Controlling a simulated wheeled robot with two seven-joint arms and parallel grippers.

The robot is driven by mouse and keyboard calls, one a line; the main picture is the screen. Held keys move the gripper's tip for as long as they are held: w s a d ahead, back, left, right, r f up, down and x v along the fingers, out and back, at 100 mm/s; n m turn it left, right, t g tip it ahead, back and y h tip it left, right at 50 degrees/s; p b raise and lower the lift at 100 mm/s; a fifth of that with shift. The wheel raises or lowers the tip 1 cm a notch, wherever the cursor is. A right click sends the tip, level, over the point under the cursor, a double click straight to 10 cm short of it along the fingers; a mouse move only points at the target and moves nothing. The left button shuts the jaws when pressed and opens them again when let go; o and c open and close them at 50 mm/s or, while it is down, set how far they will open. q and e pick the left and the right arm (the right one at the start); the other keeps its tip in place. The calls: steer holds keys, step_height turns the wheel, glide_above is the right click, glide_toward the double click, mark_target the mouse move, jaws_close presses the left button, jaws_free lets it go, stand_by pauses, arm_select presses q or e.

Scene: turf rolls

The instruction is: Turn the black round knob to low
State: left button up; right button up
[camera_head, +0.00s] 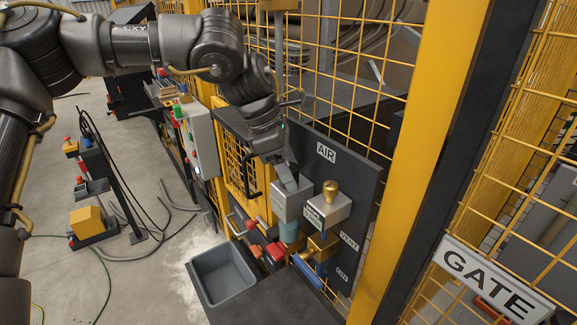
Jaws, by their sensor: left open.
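My left arm comes in from the left, and its gripper (286,176) points down at the top of a grey metal block (292,203) on the dark AIR panel (345,172). The fingers are open but small and dark here, and I cannot tell whether they touch anything. I cannot make out the black round knob; the gripper covers the top of the grey block. A second metal block (328,212) with a brass knob (330,190) stands just to the right. My right gripper is not in view.
A yellow post (410,160) and mesh fence stand right of the panel, with a GATE sign (494,281). Below are a grey bin (223,274), a blue lever (307,270) and red parts (275,250). A grey button box (200,140) is at left.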

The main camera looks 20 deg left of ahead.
arm_select(q)
steer(key=c, duration=1)
steer(key=shift+f+n+t+b, duration=0.3)
steer(key=shift+n+t+b, duration=0.2)
steer(key=shift+n+b, duration=0.7)
steer(key=shift+r+n+t+b, duration=0.25)
steer(key=shift+n+t+b, duration=0.2)
steer(key=shift+n, duration=0.65)
steer(key=o, duration=1)
steer(key=shift+y, duration=0.3)
steer(key=shift+r, duration=0.1)
steer(key=shift+a+r, duration=0.15)
steer(key=shift+r, duration=0.15)
steer(key=b+v, duration=0.1)
steer(key=v, duration=0.9)
